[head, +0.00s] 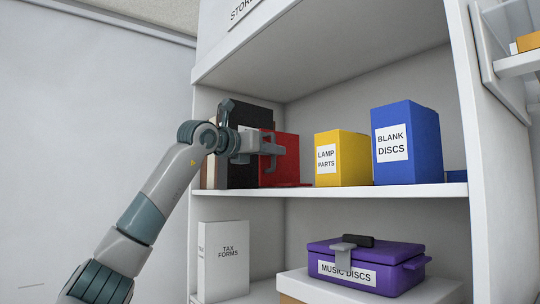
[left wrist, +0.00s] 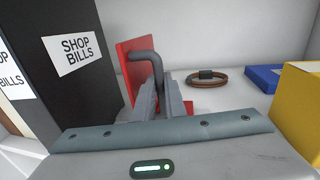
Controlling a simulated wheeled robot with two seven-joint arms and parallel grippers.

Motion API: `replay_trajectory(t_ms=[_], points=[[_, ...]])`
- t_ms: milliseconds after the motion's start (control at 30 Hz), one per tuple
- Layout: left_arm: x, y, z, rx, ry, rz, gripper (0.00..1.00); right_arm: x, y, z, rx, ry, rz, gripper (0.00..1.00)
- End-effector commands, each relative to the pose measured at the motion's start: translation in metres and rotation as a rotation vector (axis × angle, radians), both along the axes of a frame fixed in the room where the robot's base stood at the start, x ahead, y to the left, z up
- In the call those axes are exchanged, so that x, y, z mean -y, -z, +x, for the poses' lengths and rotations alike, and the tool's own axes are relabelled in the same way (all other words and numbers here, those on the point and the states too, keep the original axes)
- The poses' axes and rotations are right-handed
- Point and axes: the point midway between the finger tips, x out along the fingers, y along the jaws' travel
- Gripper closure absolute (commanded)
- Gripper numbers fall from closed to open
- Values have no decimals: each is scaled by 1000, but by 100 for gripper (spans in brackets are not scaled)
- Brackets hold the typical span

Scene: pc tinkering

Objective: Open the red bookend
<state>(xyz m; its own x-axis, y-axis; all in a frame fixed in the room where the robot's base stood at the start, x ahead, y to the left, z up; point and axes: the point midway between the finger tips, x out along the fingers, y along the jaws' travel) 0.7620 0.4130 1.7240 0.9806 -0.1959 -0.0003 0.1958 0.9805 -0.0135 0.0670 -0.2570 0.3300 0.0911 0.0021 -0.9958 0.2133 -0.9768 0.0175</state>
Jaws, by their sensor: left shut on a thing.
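The red bookend (head: 292,160) stands upright on the upper shelf, against the right side of a black binder. In the left wrist view the bookend (left wrist: 130,62) shows as a red plate with a dark grey bent handle (left wrist: 145,56). My left gripper (head: 272,146) reaches in from the left in front of the bookend and covers part of it. In the left wrist view my left gripper (left wrist: 163,98) is shut on the handle, with a finger on each side of it. The handle's lower end is hidden between the fingers. My right gripper is not in view.
The black binder (left wrist: 70,95) is labelled SHOP BILLS. A brown coiled cable (left wrist: 208,82) lies behind. A yellow box (head: 341,160) and a blue box (head: 407,145) stand right on the shelf (head: 380,191). Below are a white box (head: 222,265) and a purple box (head: 365,252).

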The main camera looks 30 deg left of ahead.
Motion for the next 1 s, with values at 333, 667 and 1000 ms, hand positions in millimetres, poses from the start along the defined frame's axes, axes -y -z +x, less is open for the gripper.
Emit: replay_trajectory(t_ms=[333, 667, 1000], points=[[-1, 0, 0, 1, -1, -1, 82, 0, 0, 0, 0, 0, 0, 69], [-4, 1, -11, 2, -2, -1, 82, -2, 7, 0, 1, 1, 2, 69], [-14, 3, -63, 3, -1, -1, 82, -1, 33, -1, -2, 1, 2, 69]])
